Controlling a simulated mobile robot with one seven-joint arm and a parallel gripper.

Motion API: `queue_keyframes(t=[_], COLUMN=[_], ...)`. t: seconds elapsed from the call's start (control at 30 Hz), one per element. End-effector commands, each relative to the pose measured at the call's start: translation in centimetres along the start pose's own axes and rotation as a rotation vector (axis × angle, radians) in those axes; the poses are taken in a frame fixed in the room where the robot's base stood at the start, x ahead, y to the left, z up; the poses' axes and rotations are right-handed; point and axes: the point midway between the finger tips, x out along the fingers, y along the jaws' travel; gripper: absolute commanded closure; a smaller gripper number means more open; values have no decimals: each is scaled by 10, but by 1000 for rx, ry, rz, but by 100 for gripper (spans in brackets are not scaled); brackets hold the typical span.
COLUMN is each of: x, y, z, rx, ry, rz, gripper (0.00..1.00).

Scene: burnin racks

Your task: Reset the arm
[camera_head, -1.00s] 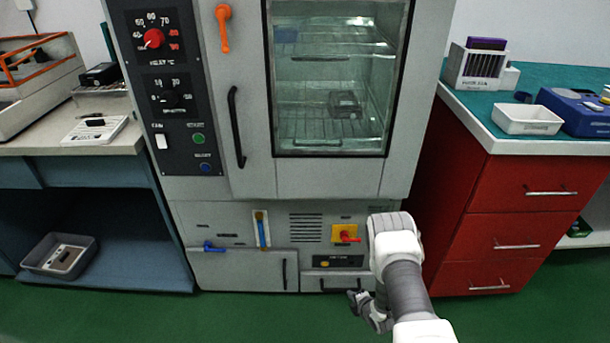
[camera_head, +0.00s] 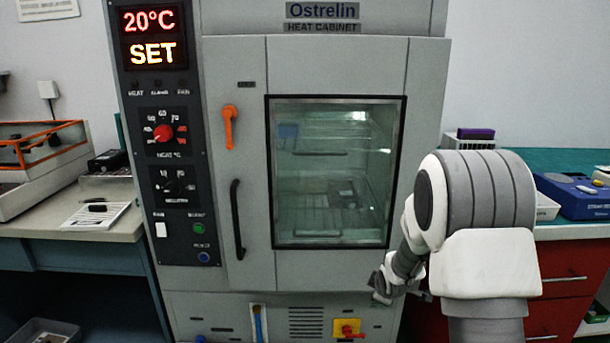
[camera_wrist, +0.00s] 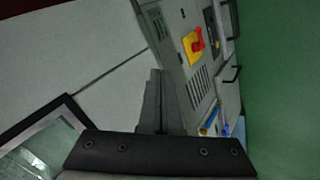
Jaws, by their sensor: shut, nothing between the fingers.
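My arm rises at the right of the head view, bent at a large white and grey joint. My gripper (camera_head: 382,288) hangs low in front of the heat cabinet (camera_head: 255,190), near the lower right of its door. In the wrist view my gripper (camera_wrist: 155,100) shows its fingers closed together with nothing held. The wrist view is tilted and shows the cabinet's lower panel with a red knob on a yellow plate (camera_wrist: 193,45). I cannot tell the exact gap between my gripper and the cabinet front.
The cabinet door is closed, with a black handle (camera_head: 237,220) and an orange lever (camera_head: 229,126). The display (camera_head: 152,37) reads 20°C SET. A left bench (camera_head: 60,225) and a red drawer unit (camera_head: 565,265) flank the cabinet. A blue device (camera_head: 575,195) sits on the right counter.

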Motion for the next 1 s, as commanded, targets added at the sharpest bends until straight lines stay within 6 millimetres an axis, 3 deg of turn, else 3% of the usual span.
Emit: queue_keyframes(t=[0.03, 0.2, 0.47, 0.77, 1.0], x=[-22, -86, -181, -281, -347], y=[8, 17, 10, -26, -71], z=[-4, -9, -8, 2, 16], rx=[44, 200, 435, 695, 890], ry=[-4, -28, -59, -90, -116], rz=[3, -12, -40, -81, -119], gripper=[100, 100, 100, 100, 100])
